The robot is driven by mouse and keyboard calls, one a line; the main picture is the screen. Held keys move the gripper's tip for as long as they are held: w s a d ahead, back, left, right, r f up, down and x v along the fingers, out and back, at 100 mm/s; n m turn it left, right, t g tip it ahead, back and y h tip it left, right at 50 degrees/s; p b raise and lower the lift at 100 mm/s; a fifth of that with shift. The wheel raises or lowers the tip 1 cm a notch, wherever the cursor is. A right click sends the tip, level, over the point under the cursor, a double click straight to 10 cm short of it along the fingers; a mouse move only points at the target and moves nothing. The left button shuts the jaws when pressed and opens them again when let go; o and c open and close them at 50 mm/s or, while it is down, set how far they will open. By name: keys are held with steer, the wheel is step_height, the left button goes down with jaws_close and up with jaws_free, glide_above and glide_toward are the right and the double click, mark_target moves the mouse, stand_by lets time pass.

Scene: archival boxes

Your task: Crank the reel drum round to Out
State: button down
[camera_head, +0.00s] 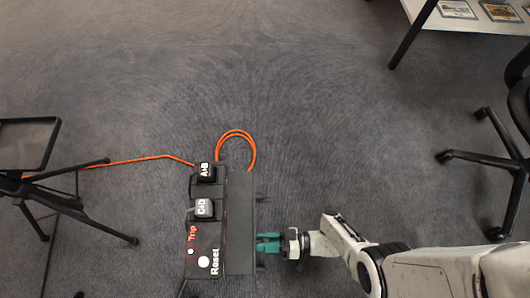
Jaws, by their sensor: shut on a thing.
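The black cable reel unit (238,210) stands on the carpet left of my arm, with an orange cable (238,135) looped behind it. Its left part carries the labels A-B, C-D, Trip and Reset. No Out mark is readable. My gripper (264,243), with green fingers, reaches in from the right and is shut at the unit's right side, near its front end. What it grips looks like the small dark crank there, mostly hidden by the fingers. The drum itself and its angle cannot be made out.
A black folding chair or stand (50,175) is at the left, with the orange cable running towards it. An office chair base (490,155) is at the right. A white table (480,22) with pictures stands at the top right. Carpet behind the unit is clear.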

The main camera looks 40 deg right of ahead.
steer(key=shift+w+d+f+n, duration=0.1)
steer(key=shift+w+d+n, duration=0.1)
steer(key=shift+n, duration=0.2)
stand_by(0.3)
steer(key=c, duration=0.8)
jaws_free()
steer(key=shift+s, duration=0.1)
